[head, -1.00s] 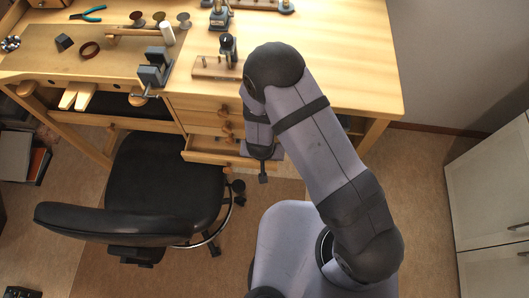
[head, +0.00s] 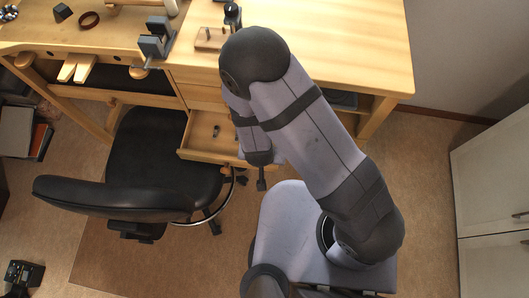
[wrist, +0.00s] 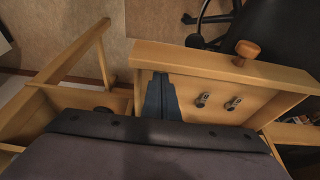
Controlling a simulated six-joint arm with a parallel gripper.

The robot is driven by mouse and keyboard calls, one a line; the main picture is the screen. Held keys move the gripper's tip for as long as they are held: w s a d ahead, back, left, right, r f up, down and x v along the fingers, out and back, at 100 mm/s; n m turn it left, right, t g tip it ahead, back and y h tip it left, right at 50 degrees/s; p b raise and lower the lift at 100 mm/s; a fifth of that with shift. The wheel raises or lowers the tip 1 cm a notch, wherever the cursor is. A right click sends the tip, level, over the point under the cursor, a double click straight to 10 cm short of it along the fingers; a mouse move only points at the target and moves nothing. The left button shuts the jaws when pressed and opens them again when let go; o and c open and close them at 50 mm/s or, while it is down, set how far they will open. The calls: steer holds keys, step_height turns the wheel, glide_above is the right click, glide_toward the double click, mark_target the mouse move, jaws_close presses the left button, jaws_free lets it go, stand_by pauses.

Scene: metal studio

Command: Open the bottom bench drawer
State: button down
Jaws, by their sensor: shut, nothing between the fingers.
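The bottom bench drawer (head: 196,154) stands pulled out from the bench, the lowest drawer I can see, with its inside open to view. In the wrist view its front board (wrist: 190,62) runs across the upper middle, with a round wooden knob (wrist: 246,48) on its outer side. My gripper (wrist: 160,76) is shut and empty. Its fingers show over the drawer's inside, close behind the front board and left of the knob; whether they touch the board I cannot tell. In the head view my arm hides the fingertips and the drawer's right end.
Two small metal items (wrist: 203,98) lie in the drawer. A black office chair (head: 155,165) stands close to the drawer's left. The bench top (head: 340,50) is above, with a vise (head: 157,40) on it. A white cabinet (head: 490,190) stands at the right; floor between is clear.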

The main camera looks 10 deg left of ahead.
steer(key=p+v, duration=0.8)
steer(key=v, duration=0.2)
steer(key=shift+f, duration=0.1)
steer(key=a+f+b, duration=0.1)
steer(key=b, duration=0.1)
steer(key=a+f+g+b, duration=0.1)
steer(key=a+b, duration=0.1)
steer(key=a+f+g+y+b, duration=0.1)
steer(key=a+b, duration=0.1)
steer(key=shift+w+a+f, duration=0.2)
steer(key=shift+w+f, duration=0.2)
steer(key=a+g+b, duration=0.1)
steer(key=b, duration=0.1)
steer(key=w+a+g+b, duration=0.1)
steer(key=b, duration=0.1)
steer(key=shift+w+f+y, duration=0.15)
steer(key=shift+w+y, duration=0.15)
steer(key=w+d+r+g+h+b, duration=0.25)
steer(key=w+d+r+b, duration=0.2)
steer(key=b, duration=0.25)
steer(key=shift+y, duration=0.45)
steer(key=shift+d+x, duration=0.15)
steer(key=shift+x, duration=2.2)
steer(key=shift+d+x, duration=0.15)
steer(key=shift+x, duration=2.25)
steer(key=shift+s, duration=0.15)
